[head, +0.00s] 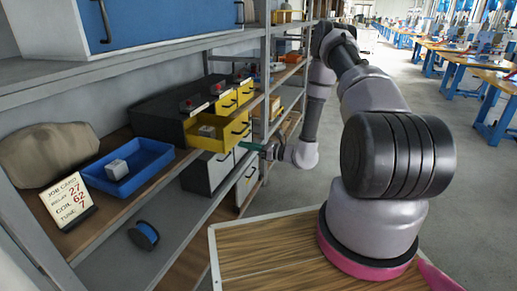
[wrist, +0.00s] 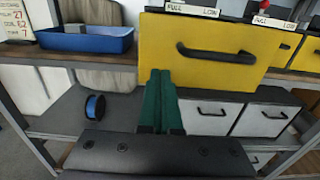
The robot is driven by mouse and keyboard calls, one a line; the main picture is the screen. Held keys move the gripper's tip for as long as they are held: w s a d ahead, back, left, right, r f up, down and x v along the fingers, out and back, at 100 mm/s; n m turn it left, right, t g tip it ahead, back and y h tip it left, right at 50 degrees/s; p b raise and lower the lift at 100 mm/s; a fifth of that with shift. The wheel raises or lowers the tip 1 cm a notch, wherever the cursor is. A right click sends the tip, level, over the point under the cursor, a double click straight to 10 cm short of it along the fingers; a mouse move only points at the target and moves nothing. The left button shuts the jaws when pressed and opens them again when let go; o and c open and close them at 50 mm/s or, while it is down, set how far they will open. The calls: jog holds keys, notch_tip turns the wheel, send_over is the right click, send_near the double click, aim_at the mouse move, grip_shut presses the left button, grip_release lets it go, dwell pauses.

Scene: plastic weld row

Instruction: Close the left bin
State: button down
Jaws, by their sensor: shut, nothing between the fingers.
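The left bin (head: 210,143) is a yellow drawer pulled out of a dark cabinet on the shelf, with a small grey block inside. Its yellow front with a black handle fills the upper middle of the wrist view (wrist: 200,68). My gripper (head: 246,146) has green fingers, shut and empty, pointing at the bin front. In the wrist view the fingertips (wrist: 160,72) overlap the lower left of the front, left of the handle. I cannot tell whether they touch it.
More yellow bins (head: 228,104) sit in the cabinet, pushed in. White drawers (head: 246,178) are below. A blue tray (head: 128,168) with a grey cube, a job card (head: 68,202) and a sack (head: 48,153) stand left. A blue spool (head: 144,235) lies on the lower shelf.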

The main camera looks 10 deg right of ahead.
aim_at(229, 142)
jog(key=shift+x, duration=2.1)
jog(key=x, duration=1.7)
jog(key=shift+w+a+f, duration=0.1)
jog(key=shift+w+a, duration=0.05)
jog(key=shift+a, duration=0.15)
jog(key=shift+w+a, duration=0.2)
jog(key=shift+a, duration=0.1)
jog(key=shift+a+r, duration=0.1)
jog(key=shift+r, duration=0.2)
